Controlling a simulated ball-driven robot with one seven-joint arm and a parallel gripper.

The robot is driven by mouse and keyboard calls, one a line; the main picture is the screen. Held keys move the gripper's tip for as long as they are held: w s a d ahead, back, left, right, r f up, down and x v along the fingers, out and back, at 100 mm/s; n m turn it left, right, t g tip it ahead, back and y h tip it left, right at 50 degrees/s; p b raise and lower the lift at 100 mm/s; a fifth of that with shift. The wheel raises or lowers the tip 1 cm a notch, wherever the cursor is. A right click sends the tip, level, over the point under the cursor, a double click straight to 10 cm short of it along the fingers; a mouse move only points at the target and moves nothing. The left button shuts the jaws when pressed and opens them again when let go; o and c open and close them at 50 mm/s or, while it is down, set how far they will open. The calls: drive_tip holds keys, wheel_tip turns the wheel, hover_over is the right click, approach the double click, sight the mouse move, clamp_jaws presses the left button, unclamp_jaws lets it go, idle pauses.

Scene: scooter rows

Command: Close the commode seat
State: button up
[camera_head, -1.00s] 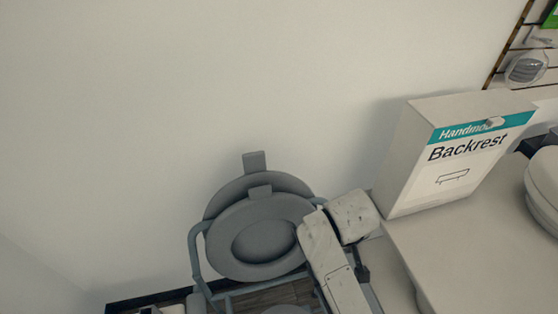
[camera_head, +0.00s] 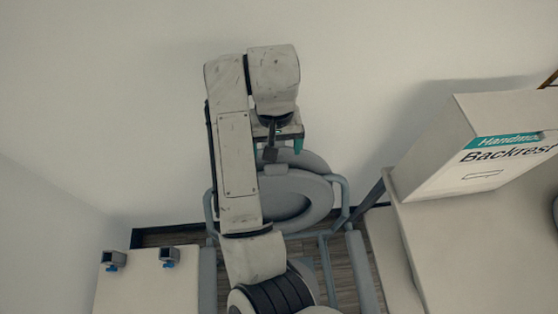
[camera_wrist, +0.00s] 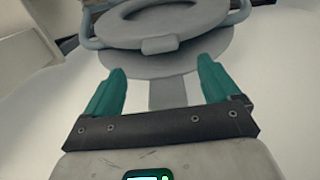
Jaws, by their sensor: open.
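The commode (camera_head: 347,196) is grey with a tubular frame and stands against the wall. Its ring-shaped seat (camera_head: 318,197) is raised, with a grey lid (camera_head: 312,159) upright behind it. My arm covers the left part of the seat. My gripper (camera_head: 278,148) is at the top edge of the raised seat and lid. In the wrist view my gripper (camera_wrist: 161,72) is open, its two teal fingers apart and nothing held. The seat ring (camera_wrist: 205,19) with its small tab (camera_wrist: 160,44) and the lid (camera_wrist: 150,66) lie beyond the fingertips; contact is unclear.
A Backrest box (camera_head: 480,150) stands on a pale counter (camera_head: 440,230) to the right. A low white surface (camera_head: 140,290) with two small dark-and-blue parts is at lower left. Blank wall (camera_head: 120,100) rises behind the commode. Wood floor shows under its frame.

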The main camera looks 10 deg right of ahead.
sight(276, 166)
wheel_tip(276, 166, down, 7)
drive_tip(key=b, duration=0.3)
drive_tip(key=shift+r, duration=0.1)
drive_tip(key=shift+f, duration=0.2)
drive_tip(key=shift+f+p, duration=0.3)
drive_tip(key=shift+f, duration=0.45)
